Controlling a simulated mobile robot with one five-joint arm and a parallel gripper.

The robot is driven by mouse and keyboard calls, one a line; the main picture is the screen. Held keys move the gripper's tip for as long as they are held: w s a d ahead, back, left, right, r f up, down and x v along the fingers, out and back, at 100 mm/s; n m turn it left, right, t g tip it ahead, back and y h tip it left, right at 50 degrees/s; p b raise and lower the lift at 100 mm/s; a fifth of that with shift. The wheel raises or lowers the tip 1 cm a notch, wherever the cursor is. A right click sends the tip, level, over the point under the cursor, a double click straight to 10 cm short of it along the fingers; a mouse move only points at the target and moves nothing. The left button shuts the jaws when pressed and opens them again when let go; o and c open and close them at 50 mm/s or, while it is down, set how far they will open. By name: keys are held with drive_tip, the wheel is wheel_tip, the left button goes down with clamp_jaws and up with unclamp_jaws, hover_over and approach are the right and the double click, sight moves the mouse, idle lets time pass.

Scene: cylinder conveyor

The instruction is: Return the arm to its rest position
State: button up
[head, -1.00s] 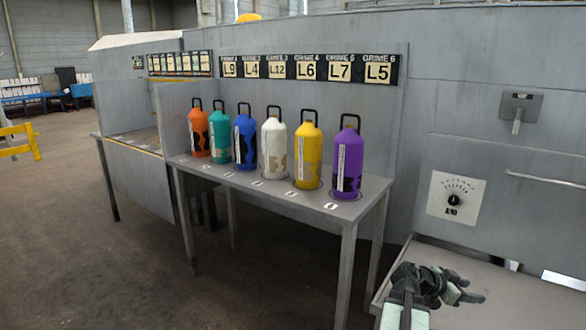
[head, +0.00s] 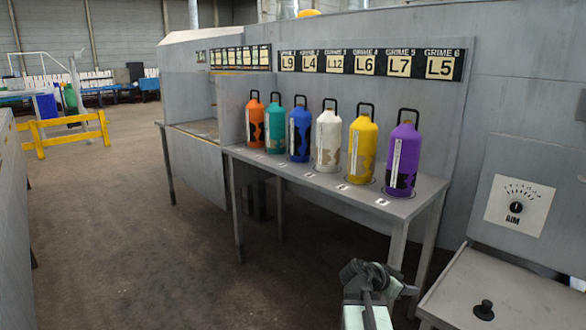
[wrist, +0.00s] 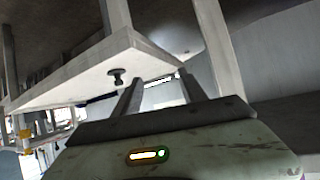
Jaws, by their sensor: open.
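My gripper (wrist: 160,88) is open and empty in the wrist view, its two fingers apart with nothing between them. In the head view, my arm is at the bottom, right of centre, in front of the cylinder table (head: 415,205). The fingers are hard to make out there. No cylinder is touching my arm.
Orange (head: 255,122), teal (head: 275,130), blue (head: 300,135), white (head: 327,140), yellow (head: 361,148) and purple (head: 403,160) cylinders stand in a row. A grey counter (head: 510,285) with a black knob (head: 484,310) is at right. Open floor (head: 120,220) lies left; a yellow barrier (head: 70,130) stands beyond.

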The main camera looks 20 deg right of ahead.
drive_tip(key=w+a+f+n+t+y+b, duration=0.1)
drive_tip(key=w+a+f+n+y, duration=0.15)
drive_tip(key=a, duration=0.65)
drive_tip(key=w+a+f+n+y, duration=0.15)
drive_tip(key=w+a+f, duration=0.25)
drive_tip(key=a, duration=0.5)
drive_tip(key=w+a+f+n+t+y+b, duration=0.1)
drive_tip(key=w+a+f+n+y, duration=0.15)
drive_tip(key=a, duration=0.65)
drive_tip(key=s+a+f+n+g+y, duration=0.1)
drive_tip(key=s+a+f+n+y, duration=0.3)
drive_tip(key=a, duration=0.5)
drive_tip(key=s+a+f+n+g+y, duration=0.1)
drive_tip(key=a+n+g, duration=0.1)
drive_tip(key=a+n, duration=0.55)
wheel_tip(320, 180, up, 38)
drive_tip(key=a+p, duration=0.1)
drive_tip(key=p, duration=3.7)
drive_tip(key=shift+s+a, duration=0.2)
drive_tip(key=shift+s, duration=0.05)
drive_tip(key=shift+f, duration=0.1)
